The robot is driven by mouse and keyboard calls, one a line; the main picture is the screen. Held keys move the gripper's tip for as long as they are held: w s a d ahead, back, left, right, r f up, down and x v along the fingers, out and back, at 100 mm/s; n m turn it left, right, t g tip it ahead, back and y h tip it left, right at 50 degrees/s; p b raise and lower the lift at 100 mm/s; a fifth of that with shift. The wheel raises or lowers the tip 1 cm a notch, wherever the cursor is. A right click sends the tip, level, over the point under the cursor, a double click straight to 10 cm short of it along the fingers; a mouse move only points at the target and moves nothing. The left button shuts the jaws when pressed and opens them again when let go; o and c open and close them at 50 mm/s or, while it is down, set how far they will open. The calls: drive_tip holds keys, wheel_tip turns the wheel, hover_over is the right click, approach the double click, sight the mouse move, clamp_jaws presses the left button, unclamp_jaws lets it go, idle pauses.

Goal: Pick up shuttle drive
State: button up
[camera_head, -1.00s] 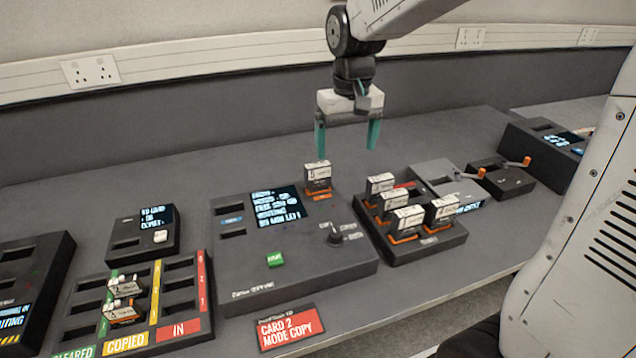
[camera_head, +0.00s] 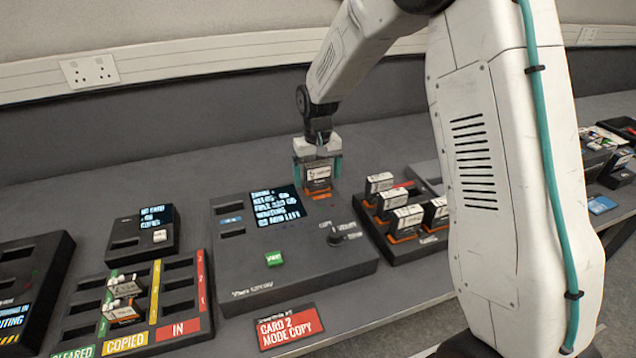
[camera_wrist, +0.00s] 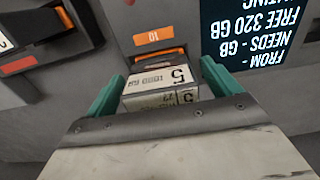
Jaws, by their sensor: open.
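The shuttle drive (camera_head: 318,178) is a small dark block with a white label and an orange edge. It stands upright in a slot at the back right of the copy station (camera_head: 297,262). In the wrist view the drive (camera_wrist: 158,88) lies between my two teal fingers, its label showing a 5, beside an orange tag. My gripper (camera_head: 317,170) is open, with one finger on each side of the drive. I cannot tell whether the fingers touch it.
A dark rack (camera_head: 418,246) with several similar drives stands close on the right. A card tray (camera_head: 180,318) and a small display unit (camera_head: 143,236) are on the left. A red sign (camera_head: 286,327) lies in front. The bench behind the copy station is clear.

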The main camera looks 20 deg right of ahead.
wheel_tip(320, 180, down, 2)
drive_tip(key=c, duration=1.3)
